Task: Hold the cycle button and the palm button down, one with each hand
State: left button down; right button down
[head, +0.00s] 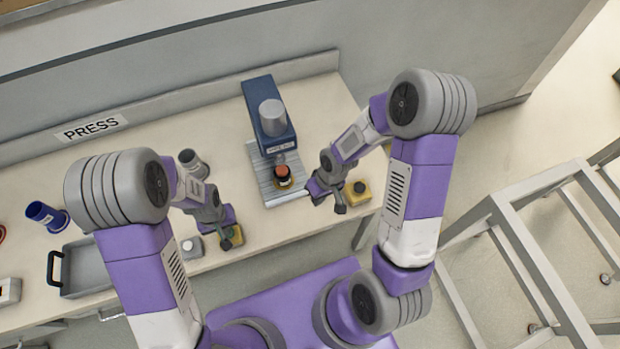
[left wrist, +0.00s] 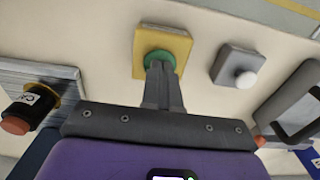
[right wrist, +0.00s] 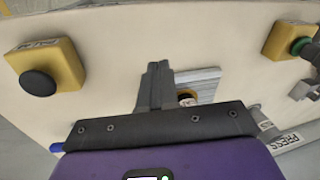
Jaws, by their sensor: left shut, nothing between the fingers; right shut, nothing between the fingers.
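A yellow box (head: 239,237) with a green button (left wrist: 157,59) stands at the front of the bench. My left gripper (head: 229,242) is shut and empty, its fingertips over the green button in the left wrist view; I cannot tell whether they touch it. A second yellow box (head: 352,198) with a black domed button (head: 360,187) stands further right. In the right wrist view its black button (right wrist: 38,83) is uncovered, left of my right gripper (right wrist: 157,68). My right gripper is shut and empty, apart from that button. I cannot read which button is cycle or palm.
A blue press (head: 266,120) stands behind a grey plate (head: 258,175), which bears a black and red part (head: 284,177). A grey box with a white knob (head: 190,247) is left of the green button. A grey tray (head: 85,268) and blue cup (head: 46,215) are further left.

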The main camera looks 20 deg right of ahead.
notch_tip(320, 180, up, 7)
jog(key=m+h, duration=0.2)
send_over(360, 186)
jog(key=shift+f, duration=3.05)
jog(key=shift+f, duration=1.35)
dwell(1.0)
